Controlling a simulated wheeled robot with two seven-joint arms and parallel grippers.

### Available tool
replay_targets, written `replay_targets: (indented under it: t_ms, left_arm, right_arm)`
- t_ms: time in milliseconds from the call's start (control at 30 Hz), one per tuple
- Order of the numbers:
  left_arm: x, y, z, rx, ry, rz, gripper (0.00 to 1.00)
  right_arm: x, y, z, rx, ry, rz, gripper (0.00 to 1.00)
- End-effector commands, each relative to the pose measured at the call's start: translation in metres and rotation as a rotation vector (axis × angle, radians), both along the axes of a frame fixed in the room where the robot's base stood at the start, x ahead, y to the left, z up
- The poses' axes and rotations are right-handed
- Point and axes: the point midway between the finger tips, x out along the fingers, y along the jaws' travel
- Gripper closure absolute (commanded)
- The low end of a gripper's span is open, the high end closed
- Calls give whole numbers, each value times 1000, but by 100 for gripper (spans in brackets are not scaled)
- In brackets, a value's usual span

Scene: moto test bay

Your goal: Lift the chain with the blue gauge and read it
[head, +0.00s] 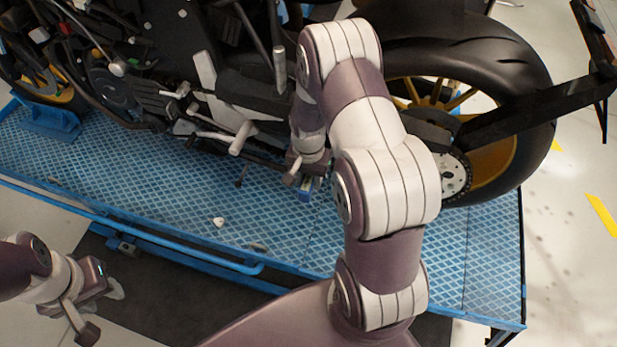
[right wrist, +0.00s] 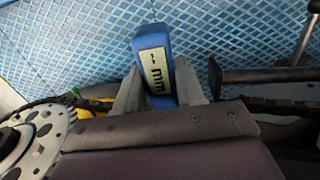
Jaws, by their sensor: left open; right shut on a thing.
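The blue gauge (right wrist: 152,50) stands between the two grey fingers of my right gripper (right wrist: 156,88) in the right wrist view. It has a pale strip with dark marks, too small to read surely. The dark chain (right wrist: 283,105) shows to the right of the gauge and, at left, near the sprocket (right wrist: 42,138). Whether the chain touches the gauge is hidden behind my wrist. In the head view my right gripper (head: 308,178) is low beside the motorcycle, with the blue gauge (head: 306,190) at its tips. My left gripper (head: 86,308) is open and empty at lower left.
The motorcycle (head: 235,100) stands on a blue patterned lift platform (head: 180,190). Its rear wheel (head: 500,85) and sprocket (head: 456,178) are right of my right arm. A small white object (head: 218,222) lies on the platform. A blue rail (head: 200,258) runs along the near edge.

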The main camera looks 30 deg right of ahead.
Motion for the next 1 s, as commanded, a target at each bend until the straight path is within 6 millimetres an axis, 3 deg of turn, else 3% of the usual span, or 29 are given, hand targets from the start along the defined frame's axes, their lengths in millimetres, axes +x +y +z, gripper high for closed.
replay_targets:
  t_ms: [1000]
  left_arm:
    - [0, 0, 16, 0, 0, 0, 57]
  right_arm:
    - [0, 0, 18, 0, -1, 0, 98]
